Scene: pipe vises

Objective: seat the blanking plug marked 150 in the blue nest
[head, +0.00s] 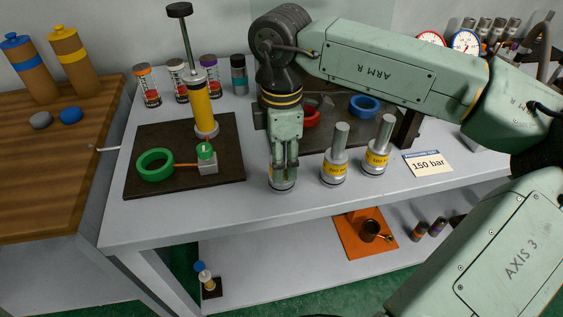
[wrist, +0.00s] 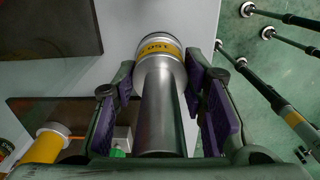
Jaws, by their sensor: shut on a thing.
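My gripper (head: 285,172) points down at the front of the grey bench, its purple-padded fingers (wrist: 165,90) shut on the stem of a steel plug (head: 282,184). In the wrist view this plug (wrist: 160,52) has a yellow band that reads 150. Its base appears level with the bench top; whether it touches is unclear. Two similar yellow-banded plugs, a middle one (head: 334,168) and a right one (head: 376,158), stand upright to its right; their markings are too small to read surely. The blue nest (head: 365,105), a ring, lies on a dark plate behind them and looks empty.
A red ring (head: 311,118) lies left of the blue one, partly behind my arm. A card (head: 427,162) reads 150 bar. A yellow hand pump (head: 201,105) and a green ring (head: 155,164) occupy the left dark mat (head: 225,175). Several capped canisters line the back.

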